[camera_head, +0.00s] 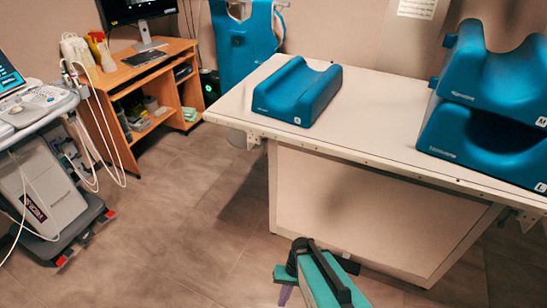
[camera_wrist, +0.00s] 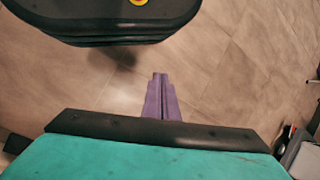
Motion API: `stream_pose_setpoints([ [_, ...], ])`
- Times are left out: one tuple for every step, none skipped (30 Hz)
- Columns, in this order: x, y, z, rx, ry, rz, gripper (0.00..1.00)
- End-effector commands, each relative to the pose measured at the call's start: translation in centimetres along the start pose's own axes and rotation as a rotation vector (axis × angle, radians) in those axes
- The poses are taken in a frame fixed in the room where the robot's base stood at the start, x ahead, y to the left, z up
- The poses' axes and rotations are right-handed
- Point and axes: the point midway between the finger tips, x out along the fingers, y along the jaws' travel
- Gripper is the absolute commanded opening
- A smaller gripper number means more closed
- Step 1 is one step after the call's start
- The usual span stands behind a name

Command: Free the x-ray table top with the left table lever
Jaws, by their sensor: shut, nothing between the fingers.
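The x-ray table (camera_head: 345,108) has a pale flat top on a white box base. A small pale part (camera_head: 253,141) hangs under the left end of its front edge, and a similar one (camera_head: 528,218) hangs at the right end. They may be the table levers; they are too small to tell how they are set. My gripper (camera_head: 285,295), with purple fingers, is low in front of the table base, apart from both parts. The wrist view shows the fingers (camera_wrist: 160,78) shut together and empty above the floor. No lever shows in that view.
Blue cushions lie on the table top, one (camera_head: 298,90) at left and a stack (camera_head: 488,105) at right. An ultrasound cart (camera_head: 45,190) and a wooden desk (camera_head: 140,95) stand at left. The floor (camera_head: 185,215) between cart and table is clear.

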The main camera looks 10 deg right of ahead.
Motion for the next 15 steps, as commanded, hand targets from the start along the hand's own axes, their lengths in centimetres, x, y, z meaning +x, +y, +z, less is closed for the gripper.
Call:
stream_pose_setpoints([
  [-0.2, -0.8, -2.3, 0.017, 0.031, -0.058, 0.00],
  [-0.7, -1.3, -3.4, 0.027, 0.050, -0.094, 0.00],
  [-1.4, -2.1, -4.7, 0.038, 0.073, -0.143, 0.00],
  [-2.1, -2.7, -5.8, 0.046, 0.092, -0.179, 0.00],
  [-2.7, -3.2, -6.8, 0.055, 0.110, -0.215, 0.00],
  [-3.6, -3.8, -8.2, 0.065, 0.136, -0.262, 0.00],
  [-4.4, -4.3, -9.2, 0.072, 0.155, -0.298, 0.00],
  [-5.2, -4.8, -10.3, 0.078, 0.175, -0.333, 0.00],
  [-6.4, -5.3, -11.6, 0.087, 0.202, -0.381, 0.00],
  [-7.3, -5.7, -12.6, 0.092, 0.221, -0.415, 0.00],
  [-8.3, -6.0, -13.6, 0.098, 0.242, -0.451, 0.00],
  [-9.6, -6.5, -14.9, 0.105, 0.270, -0.498, 0.00],
  [-10.7, -6.8, -15.8, 0.108, 0.291, -0.533, 0.00],
  [-11.8, -7.0, -16.8, 0.113, 0.312, -0.567, 0.00],
  [-13.4, -7.3, -18.0, 0.118, 0.341, -0.613, 0.00],
])
